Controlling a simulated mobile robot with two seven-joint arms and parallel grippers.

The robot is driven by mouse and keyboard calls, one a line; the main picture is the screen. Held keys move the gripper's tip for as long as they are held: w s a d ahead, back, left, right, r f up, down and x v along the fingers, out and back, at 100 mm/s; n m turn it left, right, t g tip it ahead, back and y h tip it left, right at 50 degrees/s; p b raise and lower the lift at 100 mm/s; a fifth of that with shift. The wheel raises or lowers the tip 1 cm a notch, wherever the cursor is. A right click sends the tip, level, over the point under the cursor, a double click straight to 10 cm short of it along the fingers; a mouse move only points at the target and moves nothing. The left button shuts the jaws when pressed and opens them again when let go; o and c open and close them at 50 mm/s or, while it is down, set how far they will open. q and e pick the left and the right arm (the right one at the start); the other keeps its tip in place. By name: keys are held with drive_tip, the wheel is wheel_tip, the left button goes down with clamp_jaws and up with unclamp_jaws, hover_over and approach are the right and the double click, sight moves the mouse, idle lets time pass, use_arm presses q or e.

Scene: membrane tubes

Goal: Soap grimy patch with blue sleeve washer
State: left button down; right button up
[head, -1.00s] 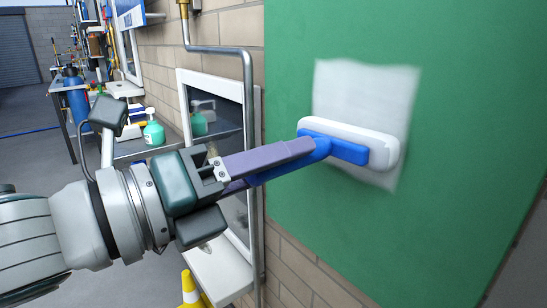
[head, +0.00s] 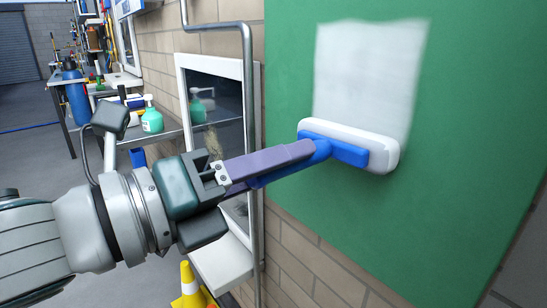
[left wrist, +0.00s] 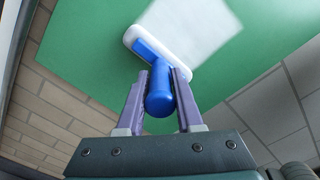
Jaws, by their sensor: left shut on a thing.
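The blue sleeve washer has a blue handle and T-bar with a white sleeve (head: 384,150). My left gripper (head: 312,152) is shut on its blue handle; the left wrist view shows the handle (left wrist: 159,92) between both fingers (left wrist: 160,88). The sleeve lies against the green panel (head: 300,60), at the lower edge of a whitish square patch (head: 366,75). The patch also shows in the left wrist view (left wrist: 190,28), above the sleeve. The sleeve hides part of the patch's bottom edge. My right gripper is not in view.
A dark window (head: 215,100) with a white frame and sill is left of the panel, with a grey pipe (head: 249,130) between. A yellow cone (head: 190,285) stands below.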

sight(249, 181)
use_arm(q)
drive_tip(key=shift+f, duration=0.4)
drive_tip(key=shift+s+a+r, duration=0.1)
drive_tip(key=shift+s+a, duration=0.05)
drive_tip(key=shift+a, duration=0.1)
drive_tip(key=shift+p+v, duration=0.6)
drive_tip(key=shift+v, duration=2.6)
